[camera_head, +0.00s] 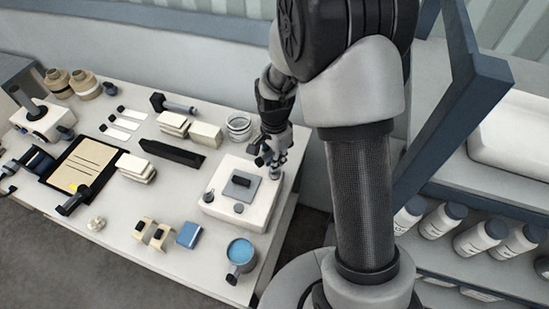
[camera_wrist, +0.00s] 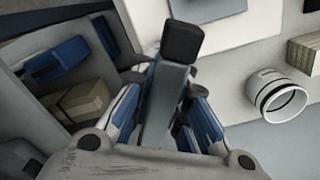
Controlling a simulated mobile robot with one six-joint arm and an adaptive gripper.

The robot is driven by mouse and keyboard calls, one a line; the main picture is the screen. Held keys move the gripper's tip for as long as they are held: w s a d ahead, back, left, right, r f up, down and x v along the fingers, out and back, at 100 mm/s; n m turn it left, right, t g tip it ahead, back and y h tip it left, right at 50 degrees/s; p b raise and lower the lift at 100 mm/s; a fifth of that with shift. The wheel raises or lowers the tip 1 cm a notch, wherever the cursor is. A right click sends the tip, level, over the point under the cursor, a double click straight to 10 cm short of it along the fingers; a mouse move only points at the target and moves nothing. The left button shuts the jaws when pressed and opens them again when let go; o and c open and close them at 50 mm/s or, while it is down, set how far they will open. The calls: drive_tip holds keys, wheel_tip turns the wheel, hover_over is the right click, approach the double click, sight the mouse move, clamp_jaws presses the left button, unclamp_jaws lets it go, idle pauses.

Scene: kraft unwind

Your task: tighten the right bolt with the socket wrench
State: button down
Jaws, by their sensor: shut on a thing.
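A white block (camera_head: 225,212) with a grey plate (camera_head: 234,191) on top stands near the table's right edge. Small dark and grey bolt-like parts (camera_head: 209,196) show on its top. My gripper (camera_head: 274,150) is over the block's far right corner. In the wrist view my gripper (camera_wrist: 165,110) is shut on a grey bar with a black end, which looks like the socket wrench (camera_wrist: 182,45). The wrench's working end is hidden in both views, so I cannot tell whether it sits on the right bolt.
The table (camera_head: 185,95) holds a clear-looking ring or jar (camera_head: 239,125), pale blocks (camera_head: 204,135), a long black bar (camera_head: 166,153), a blue box (camera_head: 189,234) and a blue-topped cup (camera_head: 240,251). A shelf with white bottles (camera_head: 442,219) stands to the right.

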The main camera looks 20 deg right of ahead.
drive_tip(key=shift+r+p, duration=1.85)
drive_tip(key=shift+r, duration=0.7)
drive_tip(key=shift+f, duration=0.1)
